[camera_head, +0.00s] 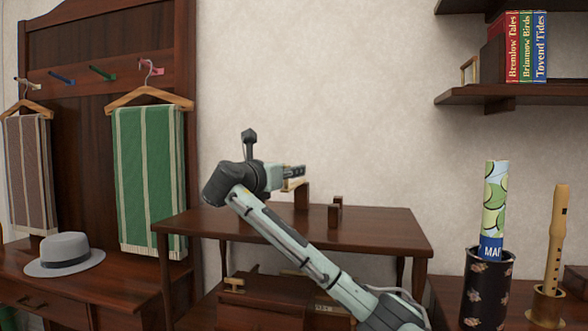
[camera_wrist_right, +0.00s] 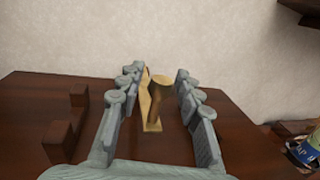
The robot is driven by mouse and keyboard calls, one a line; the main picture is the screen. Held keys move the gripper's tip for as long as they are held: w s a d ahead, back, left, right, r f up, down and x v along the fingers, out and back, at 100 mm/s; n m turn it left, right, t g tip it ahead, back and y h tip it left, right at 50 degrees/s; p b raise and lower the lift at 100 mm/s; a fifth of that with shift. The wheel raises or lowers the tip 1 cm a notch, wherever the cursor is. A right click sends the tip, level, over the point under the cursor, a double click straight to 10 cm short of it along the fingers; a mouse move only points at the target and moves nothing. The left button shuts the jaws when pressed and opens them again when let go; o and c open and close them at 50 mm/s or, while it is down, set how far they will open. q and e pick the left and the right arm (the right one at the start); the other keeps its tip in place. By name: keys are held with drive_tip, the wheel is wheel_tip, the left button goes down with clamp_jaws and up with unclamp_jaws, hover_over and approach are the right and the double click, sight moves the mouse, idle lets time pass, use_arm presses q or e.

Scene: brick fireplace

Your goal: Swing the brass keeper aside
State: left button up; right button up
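A golden-yellow piece with a flat upright plate (camera_wrist_right: 152,112) and a rounded knob stands between my right gripper's fingers in the right wrist view; it looks like the brass keeper, though I cannot be sure. My right gripper (camera_wrist_right: 158,105) is open around it, with a clear gap to the right-hand fingers. In the head view my right gripper (camera_head: 297,172) is above the small table, and a tan part (camera_head: 294,185) shows just below its fingers, by a dark wooden post (camera_head: 302,198). My left gripper is out of view.
A dark notched wooden rest (camera_head: 335,214) stands on the small table (camera_head: 385,226). A dark box (camera_head: 262,303) with tan fittings sits below. A map holder (camera_head: 487,290) and a flute (camera_head: 556,240) are at right, a grey hat (camera_head: 64,254) at left. The table's right part is clear.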

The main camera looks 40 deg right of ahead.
drive_tip(key=shift+x, duration=1.5)
clamp_jaws()
